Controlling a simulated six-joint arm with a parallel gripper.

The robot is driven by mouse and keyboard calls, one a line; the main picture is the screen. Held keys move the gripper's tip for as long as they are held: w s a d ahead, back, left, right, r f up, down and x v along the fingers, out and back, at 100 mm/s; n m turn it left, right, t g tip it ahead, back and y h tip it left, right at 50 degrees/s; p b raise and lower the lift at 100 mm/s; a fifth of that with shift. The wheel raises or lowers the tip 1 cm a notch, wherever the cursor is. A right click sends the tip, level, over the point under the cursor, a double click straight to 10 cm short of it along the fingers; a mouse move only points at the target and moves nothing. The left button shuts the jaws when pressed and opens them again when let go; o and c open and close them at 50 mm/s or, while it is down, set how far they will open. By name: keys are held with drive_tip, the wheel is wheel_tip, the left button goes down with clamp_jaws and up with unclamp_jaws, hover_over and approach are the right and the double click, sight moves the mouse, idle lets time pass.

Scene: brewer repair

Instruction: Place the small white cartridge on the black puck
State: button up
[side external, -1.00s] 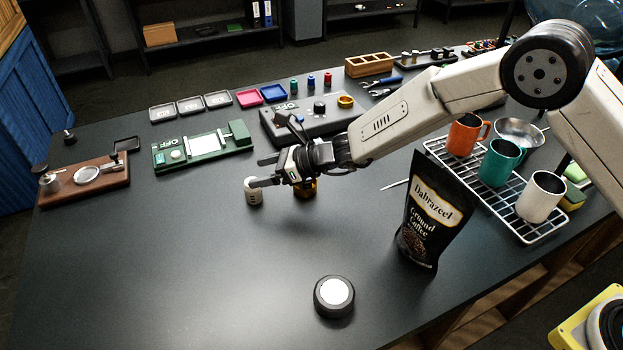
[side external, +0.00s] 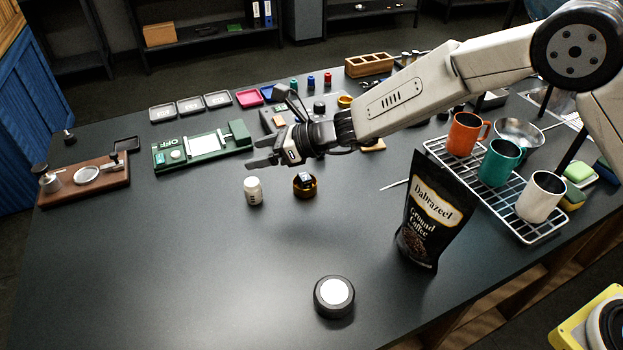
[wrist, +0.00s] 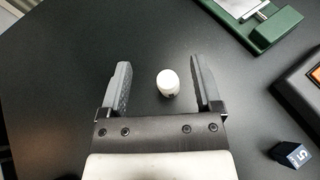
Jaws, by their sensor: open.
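The small white cartridge (side external: 253,191) stands upright on the dark table, left of the middle in the side view. In the wrist view the cartridge (wrist: 168,83) lies between the lines of the two fingers, closer to the right one, and nothing grips it. My gripper (side external: 256,157) is open and empty, above and behind the cartridge in the side view; it also shows in the wrist view (wrist: 161,90). The black puck (side external: 334,296) with a white top disc sits at the front of the table, with nothing on it.
An amber cup (side external: 305,188) with a dark cube stands just right of the cartridge. A black coffee bag (side external: 429,212) stands upright right of centre, beside a wire rack (side external: 467,188) with mugs. A green device (side external: 201,148) lies behind. The table between cartridge and puck is clear.

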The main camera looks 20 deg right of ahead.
drive_tip(key=shift+o, duration=0.6)
drive_tip(key=shift+a, duration=0.1)
drive_tip(key=s+a+f+n+g+h, duration=0.35)
drive_tip(key=s+n+g, duration=0.2)
drive_tip(key=n, duration=1.05)
drive_tip(key=w+n+t+h, duration=0.1)
drive_tip(key=n+h, duration=0.1)
drive_tip(key=n, duration=0.2)
drive_tip(key=w+d+r+n+h, duration=0.1)
drive_tip(key=n+h, duration=0.1)
drive_tip(key=n, duration=0.2)
drive_tip(key=w+d+r+n+t+h, duration=0.1)
drive_tip(key=w+n+h, duration=0.1)
drive_tip(key=n, duration=0.3)
drive_tip(key=shift+w+t, duration=0.1)
drive_tip(key=shift+t, duration=0.25)
